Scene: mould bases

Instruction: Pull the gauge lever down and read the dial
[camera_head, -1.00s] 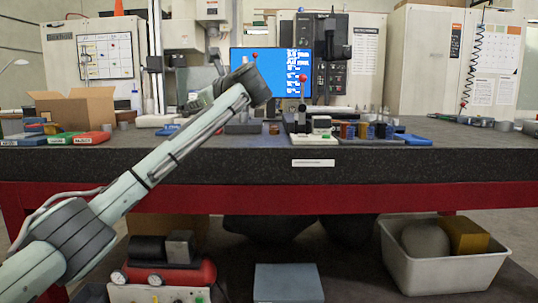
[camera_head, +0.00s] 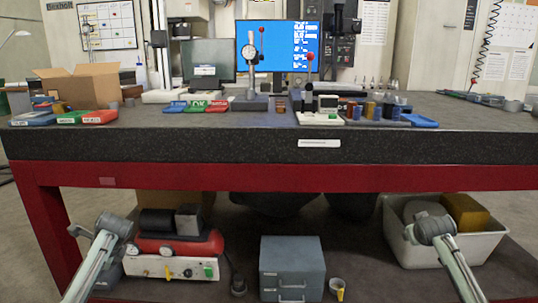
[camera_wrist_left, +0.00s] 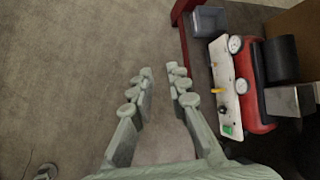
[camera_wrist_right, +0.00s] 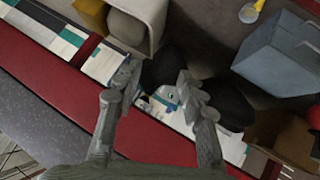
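The dial gauge (camera_head: 250,52) stands upright on its dark stand on the granite bench. Its round pale dial faces me, too small to read. A lever with a red knob (camera_head: 262,31) points up beside the dial, with nothing touching it. My left gripper (camera_wrist_left: 161,80) is open and empty above the floor in the left wrist view. My right gripper (camera_wrist_right: 158,82) is open and empty near the red bench frame in the right wrist view. In the head view my arms are low, in front of the bench and away from the gauge; the fingertips are not clear there.
The dark bench top (camera_head: 170,141) carries green and red trays (camera_head: 100,116) at left. A second red-knobbed lever (camera_head: 310,56) rises right of the gauge, near a small meter (camera_head: 328,103). A compressor (camera_head: 178,244), blue cabinet (camera_head: 292,268) and grey bin (camera_head: 470,248) are below.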

